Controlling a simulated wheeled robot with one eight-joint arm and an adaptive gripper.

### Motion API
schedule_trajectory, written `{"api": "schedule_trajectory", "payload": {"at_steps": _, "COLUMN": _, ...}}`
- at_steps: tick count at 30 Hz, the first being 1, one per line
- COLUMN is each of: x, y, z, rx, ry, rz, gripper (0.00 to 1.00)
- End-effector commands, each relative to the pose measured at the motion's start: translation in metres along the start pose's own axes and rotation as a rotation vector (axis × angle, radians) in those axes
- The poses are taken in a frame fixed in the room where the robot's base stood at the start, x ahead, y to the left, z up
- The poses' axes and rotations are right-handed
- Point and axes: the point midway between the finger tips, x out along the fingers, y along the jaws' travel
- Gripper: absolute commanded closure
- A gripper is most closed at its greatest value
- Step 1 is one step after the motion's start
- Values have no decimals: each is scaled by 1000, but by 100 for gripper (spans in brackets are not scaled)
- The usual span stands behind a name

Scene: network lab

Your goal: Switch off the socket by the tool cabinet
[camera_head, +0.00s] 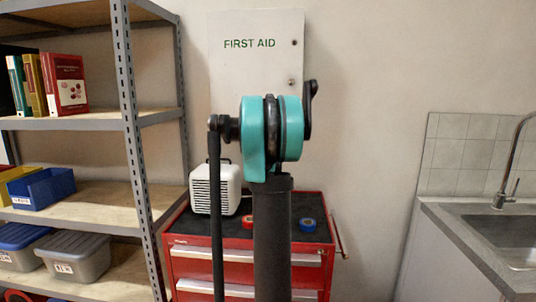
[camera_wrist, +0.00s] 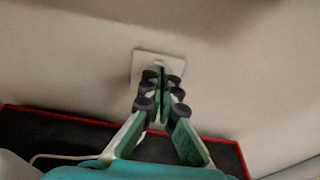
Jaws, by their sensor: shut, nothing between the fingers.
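The socket (camera_wrist: 142,62) is a white plate on the wall in the wrist view, just above the back edge of a red-rimmed dark top. My gripper (camera_wrist: 163,78) is shut and empty, with its fingertips in front of the plate. The fingers cover the plate's middle, so the switch and its position are hidden. I cannot tell whether the fingertips touch it. The red tool cabinet (camera_head: 192,268) stands against the wall in the head view. My arm hides the gripper and the socket there.
A white heater-like box (camera_head: 216,190) and tape rolls, one blue (camera_head: 308,224), sit on the cabinet. A white cable (camera_wrist: 60,157) crosses the top. A first aid cabinet (camera_head: 235,70) hangs above. Metal shelving (camera_head: 128,80) stands left, a sink counter (camera_head: 450,225) right.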

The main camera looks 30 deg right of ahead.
Motion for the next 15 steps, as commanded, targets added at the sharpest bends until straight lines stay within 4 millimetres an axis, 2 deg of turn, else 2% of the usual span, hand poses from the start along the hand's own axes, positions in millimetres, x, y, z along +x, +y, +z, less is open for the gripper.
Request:
{"api": "schedule_trajectory", "payload": {"at_steps": 1, "x": -12, "y": 0, "z": 0, "rx": -1, "ry": 0, "rz": 0, "gripper": 100}}
{"api": "schedule_trajectory", "payload": {"at_steps": 6, "x": -41, "y": 0, "z": 0, "rx": -1, "ry": 0, "rz": 0, "gripper": 100}}
{"api": "schedule_trajectory", "payload": {"at_steps": 15, "x": -69, "y": 0, "z": 0, "rx": 0, "ry": 0, "rz": 1, "gripper": 100}}
